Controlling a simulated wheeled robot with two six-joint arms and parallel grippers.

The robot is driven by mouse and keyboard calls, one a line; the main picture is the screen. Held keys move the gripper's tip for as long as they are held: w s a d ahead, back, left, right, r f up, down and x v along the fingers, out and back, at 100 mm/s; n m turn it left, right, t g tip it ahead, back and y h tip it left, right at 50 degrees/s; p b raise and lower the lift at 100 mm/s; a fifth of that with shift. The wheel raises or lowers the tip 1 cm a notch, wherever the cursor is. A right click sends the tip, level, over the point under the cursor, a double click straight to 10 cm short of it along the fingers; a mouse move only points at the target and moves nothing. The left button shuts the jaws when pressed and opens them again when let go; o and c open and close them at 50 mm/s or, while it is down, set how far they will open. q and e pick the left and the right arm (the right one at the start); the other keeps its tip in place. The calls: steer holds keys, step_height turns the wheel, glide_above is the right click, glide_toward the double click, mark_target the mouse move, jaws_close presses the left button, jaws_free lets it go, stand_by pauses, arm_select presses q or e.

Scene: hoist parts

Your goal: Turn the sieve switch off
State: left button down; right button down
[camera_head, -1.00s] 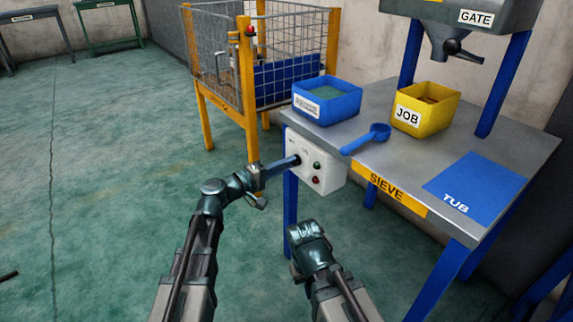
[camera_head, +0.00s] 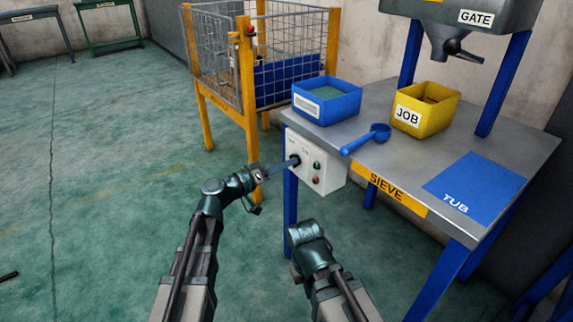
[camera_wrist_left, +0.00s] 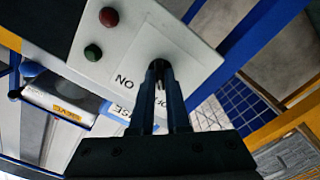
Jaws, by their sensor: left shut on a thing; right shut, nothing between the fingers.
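The white sieve switch box (camera_head: 325,177) hangs on the left front of the sieve table; it also fills the upper middle of the left wrist view (camera_wrist_left: 140,45). It carries a green button (camera_head: 317,165) and a red button (camera_head: 315,180). My left gripper (camera_head: 293,161) reaches the box's front and is shut on the dark switch knob (camera_wrist_left: 159,70), which its fingers mostly hide. Lettering near the knob is upside down and partly covered in the wrist view; the knob's exact setting is unclear. My right gripper (camera_head: 303,232) is shut and empty, below and apart from the box.
The sieve table (camera_head: 395,165) holds a blue tub (camera_head: 327,108), a blue scoop (camera_head: 367,139) and a yellow JOB bin (camera_head: 424,118). A yellow-framed mesh cage (camera_head: 245,75) stands behind.

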stand_by(0.4)
arm_select(q)
steer(key=c, duration=0.9)
jaws_free()
steer(key=v, duration=1.4)
